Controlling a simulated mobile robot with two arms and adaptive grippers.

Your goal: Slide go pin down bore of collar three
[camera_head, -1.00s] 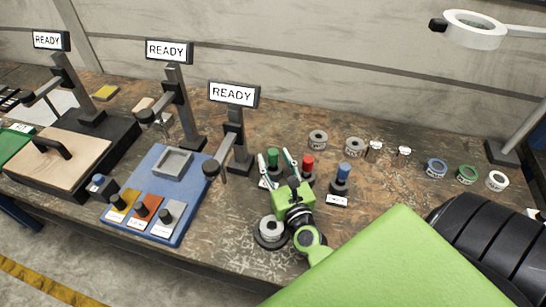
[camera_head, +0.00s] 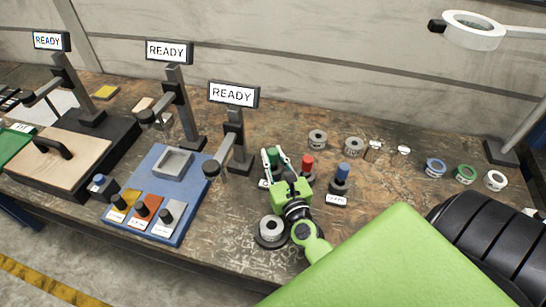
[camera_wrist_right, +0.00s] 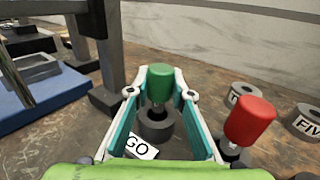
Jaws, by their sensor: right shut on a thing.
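The go pin has a green handle (camera_head: 273,156) and stands upright in a dark round holder (camera_wrist_right: 157,124) behind a "GO" label (camera_wrist_right: 141,147). My right gripper (camera_head: 273,152) is shut on the green handle, which shows between its fingertips in the right wrist view (camera_wrist_right: 160,84). A grey collar (camera_head: 271,227) sits on a round black base in front of the gripper; its marking is not readable. Two more grey collars, one (camera_head: 318,138) and another (camera_head: 354,146), stand at the back. I cannot tell which collar is three. My left gripper is out of view.
A red-handled pin (camera_head: 307,163) and a blue-handled pin (camera_head: 342,173) stand close to the right. A gauge stand (camera_head: 235,150) with a "READY" display rises at the left, near a blue tray (camera_head: 150,205). Coloured rings lie at the far right.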

